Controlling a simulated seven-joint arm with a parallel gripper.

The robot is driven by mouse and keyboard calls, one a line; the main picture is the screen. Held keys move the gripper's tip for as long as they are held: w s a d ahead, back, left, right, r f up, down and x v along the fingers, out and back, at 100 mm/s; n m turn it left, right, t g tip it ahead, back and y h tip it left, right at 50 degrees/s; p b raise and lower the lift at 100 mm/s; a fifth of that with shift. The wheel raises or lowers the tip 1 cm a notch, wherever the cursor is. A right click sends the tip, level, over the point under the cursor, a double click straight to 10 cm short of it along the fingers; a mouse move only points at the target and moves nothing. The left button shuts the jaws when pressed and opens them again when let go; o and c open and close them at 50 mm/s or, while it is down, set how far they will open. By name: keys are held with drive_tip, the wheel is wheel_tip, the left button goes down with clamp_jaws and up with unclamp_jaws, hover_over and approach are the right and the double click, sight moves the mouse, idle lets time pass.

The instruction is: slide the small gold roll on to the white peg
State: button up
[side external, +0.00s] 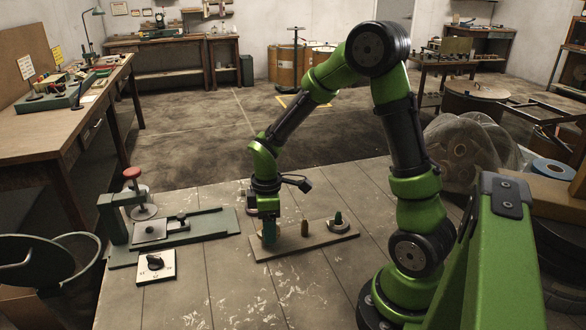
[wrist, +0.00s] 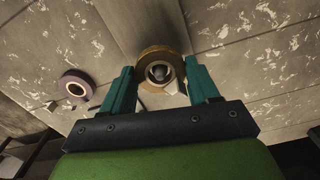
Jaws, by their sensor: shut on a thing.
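The small gold roll (wrist: 158,51) is between the teal fingers of my gripper (wrist: 162,84) in the wrist view, its round opening facing the camera. My gripper is shut on it. A pale grey round shape shows inside the roll's opening; I cannot tell if it is the white peg. In the side view my gripper (side external: 268,232) is low over the left end of a flat board (side external: 286,248), and its fingers hide the roll there. I cannot pick out the white peg for certain in the side view.
The board also carries a brown upright piece (side external: 304,229) and a grey ring with a dark green post (side external: 338,223) to the right. A purplish roll (wrist: 75,86) lies left in the wrist view. A green winding fixture (side external: 170,233) and a switch box (side external: 156,267) stand left.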

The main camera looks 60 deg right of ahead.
wheel_tip(320, 180, down, 2)
drive_tip(key=shift+f, duration=0.25)
drive_tip(key=o, duration=1.3)
drive_tip(key=shift+r, duration=3.55)
